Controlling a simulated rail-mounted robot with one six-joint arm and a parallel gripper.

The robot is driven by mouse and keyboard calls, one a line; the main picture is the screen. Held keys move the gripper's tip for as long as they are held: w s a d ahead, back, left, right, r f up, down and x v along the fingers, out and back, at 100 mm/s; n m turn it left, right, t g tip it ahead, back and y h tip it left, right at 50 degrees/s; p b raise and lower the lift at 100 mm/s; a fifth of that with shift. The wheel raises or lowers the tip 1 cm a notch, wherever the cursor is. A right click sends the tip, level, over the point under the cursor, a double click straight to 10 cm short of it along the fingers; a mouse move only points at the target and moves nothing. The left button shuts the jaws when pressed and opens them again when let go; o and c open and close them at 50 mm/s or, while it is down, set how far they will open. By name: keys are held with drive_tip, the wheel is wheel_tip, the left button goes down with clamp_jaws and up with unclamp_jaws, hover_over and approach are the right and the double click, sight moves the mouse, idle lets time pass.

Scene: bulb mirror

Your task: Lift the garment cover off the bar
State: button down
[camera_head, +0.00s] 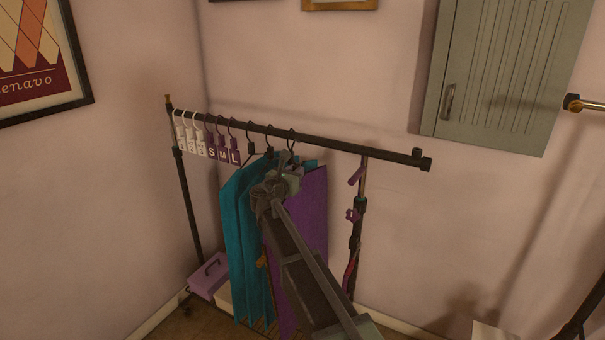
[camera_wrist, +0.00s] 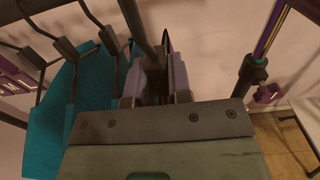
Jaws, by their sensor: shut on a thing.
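Several teal garment covers (camera_head: 238,230) hang from dark hangers on the black bar (camera_head: 385,153). A purple garment cover (camera_head: 315,210) hangs to their right, partly behind my arm. My gripper (camera_head: 284,174) is just below the bar, at the rightmost hanger hook (camera_head: 291,137). In the wrist view my gripper (camera_wrist: 153,78) is shut on a dark, narrow piece that looks like the hanger's neck. Teal covers (camera_wrist: 50,115) hang to the left in that view. My gripper's body hides what is below.
Several white and purple size tags (camera_head: 222,154) hang at the bar's left. A rack post (camera_head: 357,225) with purple clips stands right of the covers. A lilac box (camera_head: 208,278) is low at the left. The bar's right end is clear, below a grey cabinet (camera_head: 505,75).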

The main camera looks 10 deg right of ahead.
drive_tip(key=v, duration=3.9)
drive_tip(key=shift+s, duration=0.25)
